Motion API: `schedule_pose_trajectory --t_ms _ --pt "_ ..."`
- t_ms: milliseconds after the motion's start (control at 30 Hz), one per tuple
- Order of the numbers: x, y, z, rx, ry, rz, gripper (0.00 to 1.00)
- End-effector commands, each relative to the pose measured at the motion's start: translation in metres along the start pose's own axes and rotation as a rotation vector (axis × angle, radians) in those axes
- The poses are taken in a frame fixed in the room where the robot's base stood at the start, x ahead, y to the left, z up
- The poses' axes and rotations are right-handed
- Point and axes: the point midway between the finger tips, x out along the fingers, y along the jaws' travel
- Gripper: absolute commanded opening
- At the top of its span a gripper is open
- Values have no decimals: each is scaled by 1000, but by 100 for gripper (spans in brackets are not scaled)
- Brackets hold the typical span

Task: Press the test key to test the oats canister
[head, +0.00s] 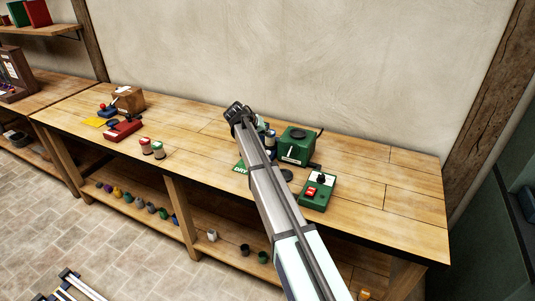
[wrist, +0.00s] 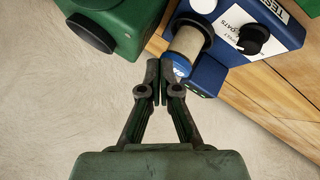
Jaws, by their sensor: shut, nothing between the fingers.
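A blue box (wrist: 232,73) with a white TEST label (wrist: 268,12) fills the upper right of the wrist view. It bears a black knob (wrist: 252,40) on a white plate marked with words, one of them seemingly OATS. A beige canister (wrist: 187,42) with a blue end sits in a dark ring on the box; I cannot read any label on it. My gripper (wrist: 160,70) is shut and empty, its fingertips close beside the blue end; contact is unclear. In the head view my gripper (head: 237,112) is above the table's back, and my arm hides most of the blue box.
A green machine (head: 297,146) stands right of my arm, with a green box with a red switch (head: 317,190) in front. Two small canisters (head: 151,148), a red device (head: 123,130) and a wooden box (head: 129,99) stand left. The table's right end is clear.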

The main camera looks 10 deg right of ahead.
Motion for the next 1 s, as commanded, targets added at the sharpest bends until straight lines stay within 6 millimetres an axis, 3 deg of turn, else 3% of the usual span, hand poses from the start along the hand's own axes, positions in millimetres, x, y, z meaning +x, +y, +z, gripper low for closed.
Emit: schedule_pose_trajectory --t_ms 433,1000 --pt "39 -29 29 0 0 0 0" --pt "44 -32 32 1 0 0 0"
